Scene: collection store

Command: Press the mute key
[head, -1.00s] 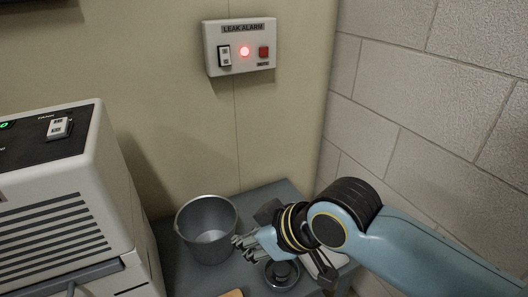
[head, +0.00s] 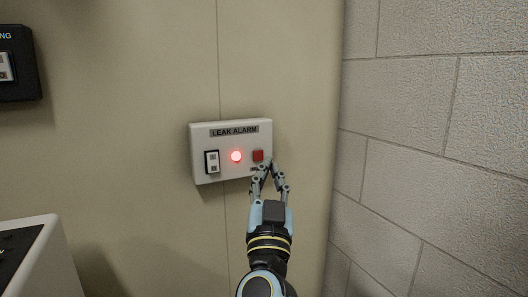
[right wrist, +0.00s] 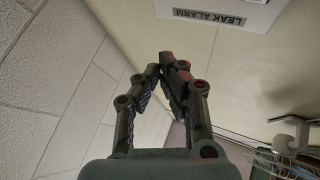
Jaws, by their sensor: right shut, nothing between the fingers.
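The leak alarm box (head: 222,173) is on the beige wall in the head view. The label under the red key is mostly covered by my fingers. My right gripper (head: 268,166) is shut and empty, its tips at the lower right of the red key; I cannot tell whether they touch it. In the right wrist view the alarm box (right wrist: 218,13) shows upside down beyond the fingertips (right wrist: 167,60). My left gripper is not in view.
A brick wall (head: 430,150) stands close on the right. A white machine (head: 45,265) is at the lower left, and a dark switch panel (head: 20,85) hangs at the upper left. The wall around the alarm box is clear.

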